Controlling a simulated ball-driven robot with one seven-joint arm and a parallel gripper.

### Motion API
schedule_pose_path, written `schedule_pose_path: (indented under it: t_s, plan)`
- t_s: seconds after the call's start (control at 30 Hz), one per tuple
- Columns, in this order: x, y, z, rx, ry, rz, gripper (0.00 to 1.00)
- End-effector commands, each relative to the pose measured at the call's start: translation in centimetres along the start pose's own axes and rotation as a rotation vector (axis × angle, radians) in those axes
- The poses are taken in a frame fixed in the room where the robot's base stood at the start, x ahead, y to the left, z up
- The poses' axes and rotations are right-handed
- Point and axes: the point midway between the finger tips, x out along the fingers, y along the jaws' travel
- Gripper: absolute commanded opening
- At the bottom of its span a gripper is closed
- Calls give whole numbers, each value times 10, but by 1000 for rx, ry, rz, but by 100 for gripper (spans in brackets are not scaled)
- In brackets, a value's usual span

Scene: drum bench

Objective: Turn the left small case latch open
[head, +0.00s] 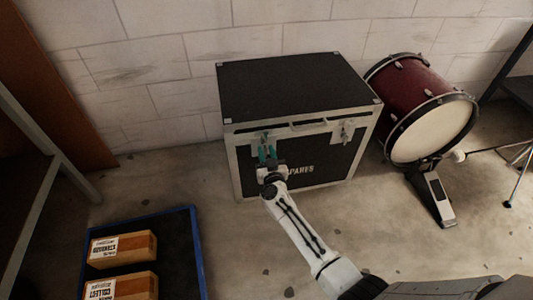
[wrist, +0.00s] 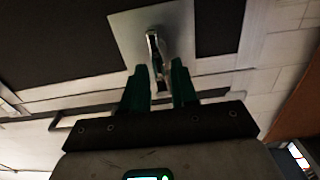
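The black case (head: 291,88) with metal edges and the lettering "SPARES" stands closed on the floor against the wall. Its left latch (head: 262,138) is partly hidden behind my gripper. The right latch (head: 343,131) is clear. My gripper (head: 267,153) is at the case front, at the left latch. In the wrist view the left latch (wrist: 154,45) is a shiny metal lever on a pale plate. The green fingers of my gripper (wrist: 161,78) are apart, with the lever's end between them. I cannot tell whether a finger touches it.
A maroon bass drum (head: 408,95) with a pedal (head: 438,195) stands right of the case. A blue-rimmed tray (head: 198,250) with cardboard boxes (head: 122,250) lies at the lower left. Bare floor lies between the tray and the case.

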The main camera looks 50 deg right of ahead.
Motion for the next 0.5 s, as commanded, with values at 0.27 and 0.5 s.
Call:
schedule_pose_path:
  t_s: [0.27,0.5]
  plan:
    - [0,0,0,0,0,0,1]
    - [0,0,0,0,0,0,0]
